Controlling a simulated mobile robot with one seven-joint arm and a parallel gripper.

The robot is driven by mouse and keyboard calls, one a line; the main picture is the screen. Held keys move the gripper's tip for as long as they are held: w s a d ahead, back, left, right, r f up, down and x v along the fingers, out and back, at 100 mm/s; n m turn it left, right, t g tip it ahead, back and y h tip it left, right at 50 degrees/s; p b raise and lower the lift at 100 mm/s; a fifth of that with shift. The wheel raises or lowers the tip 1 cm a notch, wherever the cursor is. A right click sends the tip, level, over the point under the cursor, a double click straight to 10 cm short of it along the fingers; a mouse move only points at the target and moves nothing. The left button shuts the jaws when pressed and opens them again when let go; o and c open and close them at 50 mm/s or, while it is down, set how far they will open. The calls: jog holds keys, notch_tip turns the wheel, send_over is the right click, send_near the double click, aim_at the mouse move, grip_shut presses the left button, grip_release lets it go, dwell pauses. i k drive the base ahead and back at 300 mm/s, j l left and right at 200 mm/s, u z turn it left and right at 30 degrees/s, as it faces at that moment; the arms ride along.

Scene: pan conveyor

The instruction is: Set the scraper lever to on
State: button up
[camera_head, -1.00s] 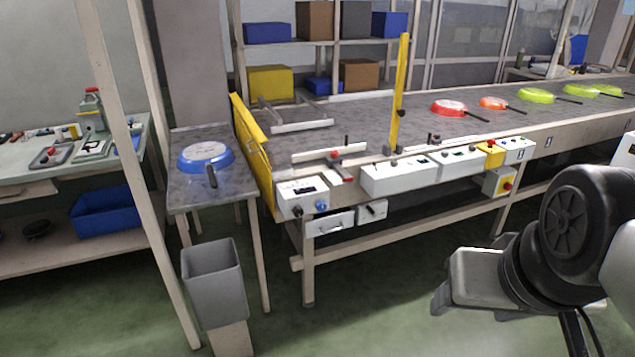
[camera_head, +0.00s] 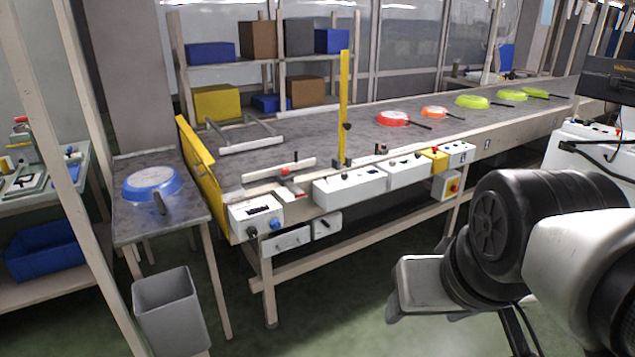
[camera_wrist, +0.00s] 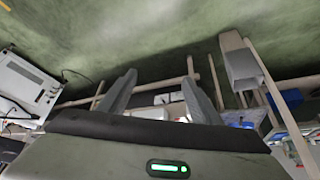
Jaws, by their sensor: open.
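No label reads as scraper in these views, so I cannot tell for certain which control is the scraper lever. A small white box with a dark lever (camera_head: 325,223) hangs under the conveyor's front edge in the head view. Left of it is a white control box (camera_head: 256,219) with a black knob and a blue knob. The lever's setting is too small to read. My gripper (camera_wrist: 158,80) is open and empty in the wrist view, its two fingers apart. It is clear of the conveyor controls.
The conveyor (camera_head: 300,138) carries a red pan (camera_head: 393,118), an orange pan and several green ones. A blue pan (camera_head: 152,181) sits on the side table (camera_head: 135,225). A grey bin (camera_head: 171,312) stands in front of that table. Green floor before the conveyor is open.

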aim_at(323, 221)
jog(key=i+l+u, duration=0.1)
jog(key=i, duration=0.35)
jog(key=i+l+u, duration=0.15)
jog(key=i, duration=0.25)
jog(key=i+l+u, duration=0.1)
jog(key=i, duration=0.35)
jog(key=i+l+u, duration=0.1)
jog(key=i+l, duration=0.15)
jog(key=i, duration=0.15)
